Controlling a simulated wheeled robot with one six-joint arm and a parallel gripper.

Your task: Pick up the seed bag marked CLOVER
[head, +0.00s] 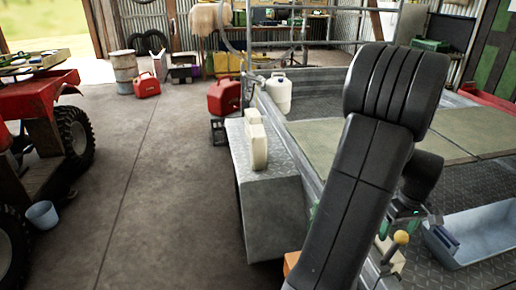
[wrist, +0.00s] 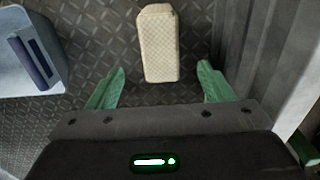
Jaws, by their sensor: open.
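A cream, woven-textured block-shaped bag (wrist: 158,42) lies on the dark tread-plate floor in the wrist view. No CLOVER marking can be read on it. My gripper (wrist: 161,70) is open, with its green fingers spread left and right of the bag's near end. The fingers show clear gaps to the bag, and nothing is held. In the head view a small cream piece (head: 389,257) shows beside my arm, partly hidden; I cannot tell if it is the same bag. My arm hides much of that area.
A pale blue tub (head: 480,234) sits on the tread plate at right, and in the wrist view at left (wrist: 38,70). A grey ribbed wall (wrist: 275,55) rises close on the wrist view's right. A yellow knob (head: 401,237) stands near the gripper.

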